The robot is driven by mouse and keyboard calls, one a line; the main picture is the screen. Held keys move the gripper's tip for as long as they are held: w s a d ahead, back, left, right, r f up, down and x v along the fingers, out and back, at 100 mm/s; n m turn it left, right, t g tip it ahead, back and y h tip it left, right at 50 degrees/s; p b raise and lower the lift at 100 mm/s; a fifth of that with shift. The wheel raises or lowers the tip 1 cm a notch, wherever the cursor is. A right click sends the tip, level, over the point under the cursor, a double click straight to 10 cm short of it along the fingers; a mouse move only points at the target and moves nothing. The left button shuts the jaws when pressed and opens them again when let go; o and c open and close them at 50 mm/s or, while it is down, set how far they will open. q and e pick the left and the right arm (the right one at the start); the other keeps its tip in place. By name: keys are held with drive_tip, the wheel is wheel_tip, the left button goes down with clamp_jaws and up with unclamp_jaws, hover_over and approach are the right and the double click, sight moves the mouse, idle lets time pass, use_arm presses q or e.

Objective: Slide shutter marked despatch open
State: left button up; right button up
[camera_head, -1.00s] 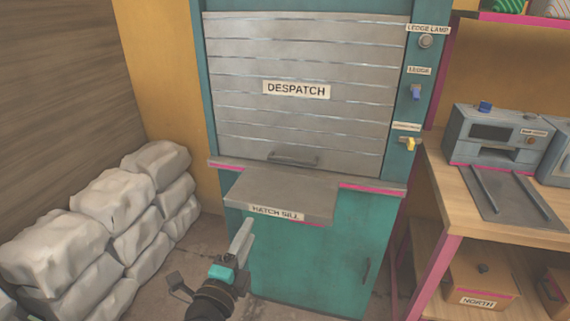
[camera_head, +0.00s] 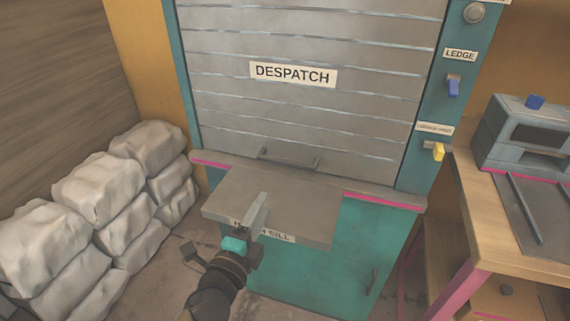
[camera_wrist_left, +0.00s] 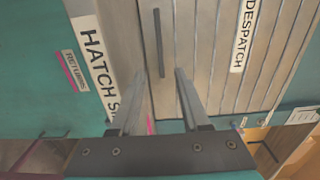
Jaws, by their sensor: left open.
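The grey slatted shutter (camera_head: 310,115) carries a DESPATCH label (camera_head: 293,75) and is down, its lower edge at the hatch opening's bottom. A dark bar handle (camera_head: 289,159) sits near that lower edge. My left gripper (camera_head: 257,205) is over the hatch sill (camera_head: 312,203), in front of and below the handle, and partly covers the sill's label. In the left wrist view its fingers (camera_wrist_left: 155,88) are apart with nothing between them, and the handle (camera_wrist_left: 158,42) lies ahead, clear of the fingertips. My right gripper is not in view.
On the teal frame right of the shutter are a blue switch (camera_head: 453,87), a yellow switch (camera_head: 435,150) and a round grey knob (camera_head: 474,13). Pale sacks (camera_head: 95,215) are stacked at left. A wooden bench (camera_head: 470,220) with a grey machine (camera_head: 520,140) stands at right.

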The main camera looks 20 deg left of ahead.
use_arm(q)
approach(285, 164)
drive_tip(key=w+b, duration=0.1)
drive_tip(key=w, duration=0.5)
drive_tip(key=shift+w+d, duration=0.1)
drive_tip(key=shift+w, duration=1)
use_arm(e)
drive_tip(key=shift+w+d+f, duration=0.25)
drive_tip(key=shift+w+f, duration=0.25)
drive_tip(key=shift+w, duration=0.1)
use_arm(q)
clamp_jaws()
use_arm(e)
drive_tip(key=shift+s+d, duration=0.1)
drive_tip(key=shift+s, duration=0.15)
